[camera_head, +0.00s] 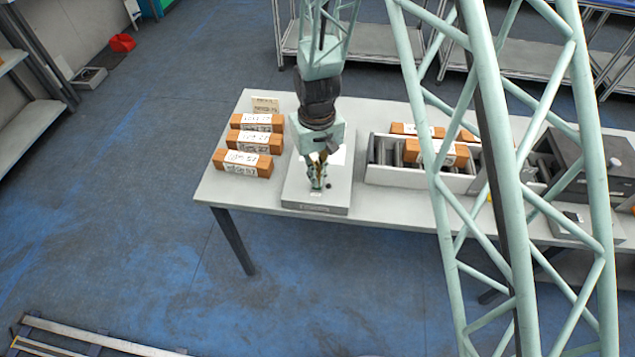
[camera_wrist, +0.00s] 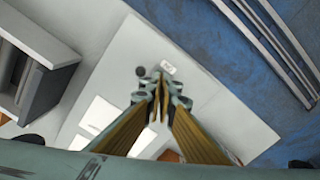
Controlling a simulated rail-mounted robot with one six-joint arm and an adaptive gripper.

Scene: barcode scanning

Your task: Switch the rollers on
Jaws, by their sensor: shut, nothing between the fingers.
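My gripper (camera_head: 317,186) is shut and empty, pointing down over a low light-grey platform (camera_head: 340,198) on the table. In the wrist view its fingertips (camera_wrist: 161,76) meet over the same platform (camera_wrist: 215,105), just beside a small dark round knob (camera_wrist: 140,71) and a small white label (camera_wrist: 168,67). Whether the fingers touch the platform or the knob is unclear. The knob (camera_head: 328,184) also shows in the head view. To the right stands a grey tray with dark rollers (camera_head: 384,152), with orange boxes on it. No marking shows whether the rollers are running.
Several orange boxes with white labels (camera_head: 242,163) stand left of the platform on the grey table (camera_head: 218,193). A dark grey machine (camera_head: 568,160) stands at the right end. My lattice column hides part of the table's right half. The floor in front is mostly free.

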